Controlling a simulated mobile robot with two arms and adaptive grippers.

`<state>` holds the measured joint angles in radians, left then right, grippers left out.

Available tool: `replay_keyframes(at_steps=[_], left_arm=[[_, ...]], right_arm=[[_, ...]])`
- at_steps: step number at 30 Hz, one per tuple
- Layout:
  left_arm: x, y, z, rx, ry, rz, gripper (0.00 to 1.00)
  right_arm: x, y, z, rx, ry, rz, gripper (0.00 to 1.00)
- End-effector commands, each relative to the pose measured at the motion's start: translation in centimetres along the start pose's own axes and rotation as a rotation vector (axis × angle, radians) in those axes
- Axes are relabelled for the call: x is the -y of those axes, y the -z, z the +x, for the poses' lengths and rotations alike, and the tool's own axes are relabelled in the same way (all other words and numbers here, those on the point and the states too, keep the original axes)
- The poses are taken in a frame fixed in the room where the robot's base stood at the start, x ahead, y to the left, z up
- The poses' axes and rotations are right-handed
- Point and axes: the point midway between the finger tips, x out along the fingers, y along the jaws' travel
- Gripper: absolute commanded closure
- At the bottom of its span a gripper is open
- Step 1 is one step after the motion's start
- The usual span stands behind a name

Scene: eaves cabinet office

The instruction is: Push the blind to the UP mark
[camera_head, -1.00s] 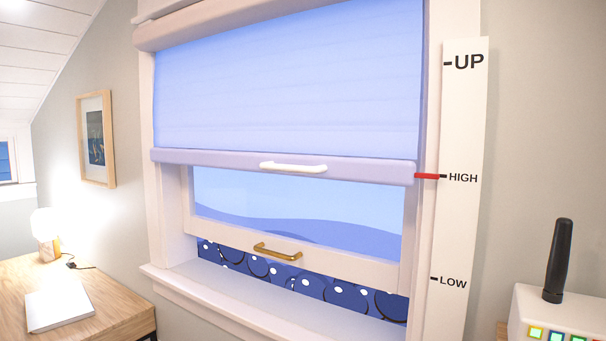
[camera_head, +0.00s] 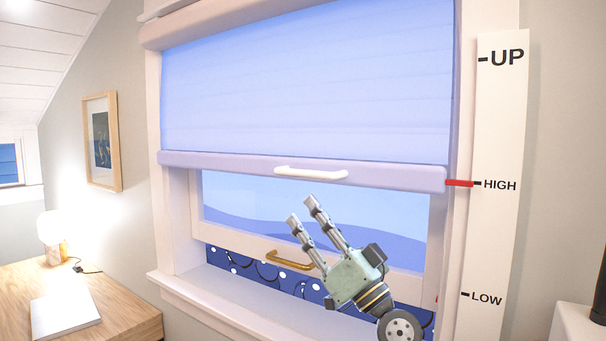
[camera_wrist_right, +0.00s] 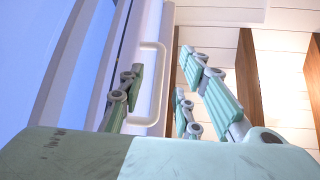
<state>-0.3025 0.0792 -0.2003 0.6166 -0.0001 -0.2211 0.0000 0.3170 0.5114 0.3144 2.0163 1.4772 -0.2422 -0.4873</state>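The blind (camera_head: 305,85) is a pale blue sheet over the upper window. Its lilac bottom bar (camera_head: 220,163) carries a white handle (camera_head: 311,174), and a red pointer (camera_head: 459,183) at its right end lines up with HIGH. The scale board (camera_head: 498,130) shows UP (camera_head: 507,58) well above and LOW below. My right gripper (camera_head: 302,208) is open and empty, just below the white handle and apart from it, fingers pointing up. In the right wrist view, the handle (camera_wrist_right: 162,85) appears between the spread fingers (camera_wrist_right: 165,85). My left gripper is not in view.
The window sash below has a brass handle (camera_head: 290,261), close to my right gripper. A desk (camera_head: 105,310) with a laptop (camera_head: 64,316) and a lamp (camera_head: 52,228) stands at left. A framed picture (camera_head: 102,141) hangs on the left wall.

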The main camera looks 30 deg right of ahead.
Motion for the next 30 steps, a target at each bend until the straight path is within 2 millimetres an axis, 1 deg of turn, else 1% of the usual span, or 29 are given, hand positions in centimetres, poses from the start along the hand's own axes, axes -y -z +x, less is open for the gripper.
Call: replay_keyframes(at_steps=[1,3,6,12,18,23,30], left_arm=[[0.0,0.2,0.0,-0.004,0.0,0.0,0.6],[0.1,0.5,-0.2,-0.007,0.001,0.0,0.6],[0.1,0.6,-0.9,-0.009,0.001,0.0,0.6],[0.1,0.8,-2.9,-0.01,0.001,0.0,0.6],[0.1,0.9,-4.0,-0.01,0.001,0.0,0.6],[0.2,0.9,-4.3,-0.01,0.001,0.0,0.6],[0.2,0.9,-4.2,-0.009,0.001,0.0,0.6]], right_arm=[[0.1,1.7,0.4,-0.038,0.004,0.006,0.69],[0.1,3.1,0.8,-0.068,0.006,0.012,0.69],[0.1,3.9,1.8,-0.081,0.006,0.015,0.69],[0.1,4.2,5.2,-0.08,0.006,0.016,0.69],[0.1,4.1,7.7,-0.078,0.006,0.017,0.69],[0.1,3.9,8.4,-0.076,0.005,0.016,0.69],[0.1,3.9,8.4,-0.075,0.006,0.015,0.69]])
